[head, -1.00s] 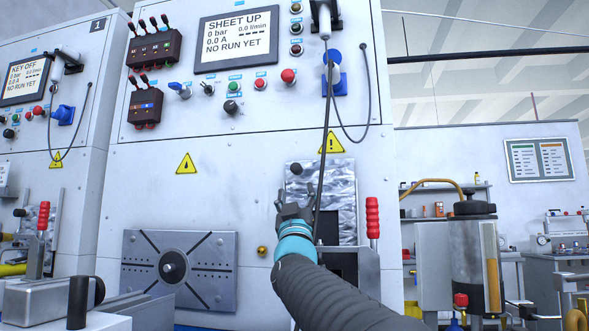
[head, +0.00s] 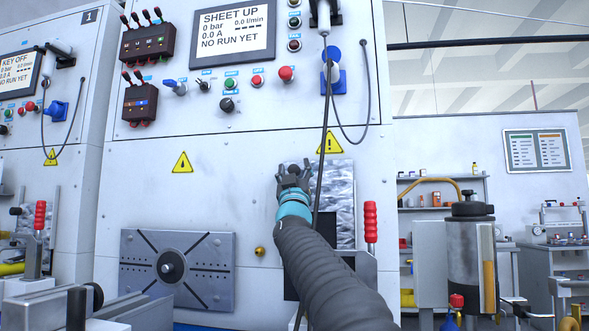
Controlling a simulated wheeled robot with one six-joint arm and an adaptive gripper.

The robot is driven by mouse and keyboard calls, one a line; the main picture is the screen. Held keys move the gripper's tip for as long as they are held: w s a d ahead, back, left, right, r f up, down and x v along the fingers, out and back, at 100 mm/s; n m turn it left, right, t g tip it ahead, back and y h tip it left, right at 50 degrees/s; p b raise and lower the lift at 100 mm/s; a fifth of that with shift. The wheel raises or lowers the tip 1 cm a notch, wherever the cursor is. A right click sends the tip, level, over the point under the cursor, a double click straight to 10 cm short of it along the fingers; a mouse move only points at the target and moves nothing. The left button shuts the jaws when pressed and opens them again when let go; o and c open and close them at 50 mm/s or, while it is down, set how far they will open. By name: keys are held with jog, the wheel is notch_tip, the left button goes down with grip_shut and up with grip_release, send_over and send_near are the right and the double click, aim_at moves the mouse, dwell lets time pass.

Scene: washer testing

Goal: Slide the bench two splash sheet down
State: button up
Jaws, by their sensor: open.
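The splash sheet (head: 341,190) is a shiny, mottled metal-like panel on the bench front, below a yellow warning triangle. It is in a raised position, with a dark opening below it partly hidden by my arm. Its dark round knob (head: 295,169) is near the sheet's upper left. My gripper (head: 292,173) is open, with its fingers around or just in front of the knob; I cannot tell whether they touch it. The bench display (head: 234,32) reads "SHEET UP" and "NO RUN YET".
A black cable (head: 324,130) hangs in front of the sheet, close to my gripper. A red-handled clamp (head: 370,222) stands at the sheet's right. A grey slotted plate (head: 178,272) is at lower left. A metal cylinder (head: 473,262) stands at right.

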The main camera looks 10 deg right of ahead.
grip_shut()
notch_tip(320, 180, down, 8)
jog(key=b, duration=0.6)
jog(key=shift+f+b, duration=0.2)
jog(key=shift+b, duration=0.15)
grip_release()
jog(key=v, duration=0.7)
jog(key=shift+f, duration=0.2)
jog(key=shift+s, duration=0.15)
